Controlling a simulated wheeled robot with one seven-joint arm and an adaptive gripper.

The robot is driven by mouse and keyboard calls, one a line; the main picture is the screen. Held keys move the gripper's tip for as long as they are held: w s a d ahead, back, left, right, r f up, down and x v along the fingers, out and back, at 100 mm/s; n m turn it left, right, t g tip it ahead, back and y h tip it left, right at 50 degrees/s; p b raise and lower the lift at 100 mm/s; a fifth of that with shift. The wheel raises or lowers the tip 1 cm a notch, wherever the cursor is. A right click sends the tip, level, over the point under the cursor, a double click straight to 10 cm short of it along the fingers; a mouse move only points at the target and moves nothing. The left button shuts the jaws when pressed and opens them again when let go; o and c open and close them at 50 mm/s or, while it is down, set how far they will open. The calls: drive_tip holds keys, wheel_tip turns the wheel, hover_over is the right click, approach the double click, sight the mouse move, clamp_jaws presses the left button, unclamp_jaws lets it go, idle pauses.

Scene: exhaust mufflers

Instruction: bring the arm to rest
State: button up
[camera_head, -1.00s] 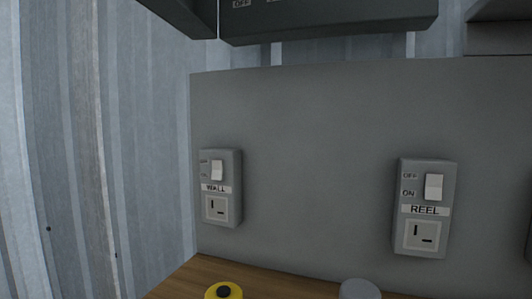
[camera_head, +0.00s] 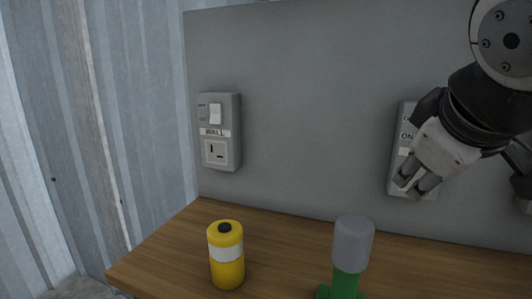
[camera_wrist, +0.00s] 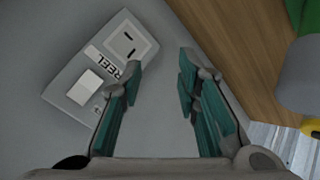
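My gripper (camera_head: 411,183) is at the right in the head view, in front of the grey panel and pointing down to the left. In the wrist view its two teal-padded fingers (camera_wrist: 160,78) stand apart with nothing between them. The grey REEL switch box (camera_head: 402,122) is partly hidden behind my gripper in the head view. In the wrist view the REEL box (camera_wrist: 82,87) lies to the left of the fingers, with its white switch and socket showing. I cannot tell how far the fingertips are from it.
A grey panel (camera_head: 300,90) stands behind a wooden bench top (camera_head: 180,248). A second switch box (camera_head: 219,133) is on its left. On the bench stand a yellow canister with a white band (camera_head: 226,270) and a grey-topped green object (camera_head: 353,240). Corrugated metal wall (camera_head: 90,120) is at left.

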drive_tip(key=s+a+f+m+g+y, duration=0.25)
drive_tip(key=s+f+m+g, duration=0.45)
drive_tip(key=s+f, duration=1.2)
wheel_tip(320, 180, up, 38)
drive_tip(key=s+n+t+p, duration=0.1)
drive_tip(key=s+t+p, duration=0.1)
drive_tip(key=p, duration=3.2)
drive_tip(key=shift+d+r, duration=0.15)
drive_tip(key=shift+d, duration=0.1)
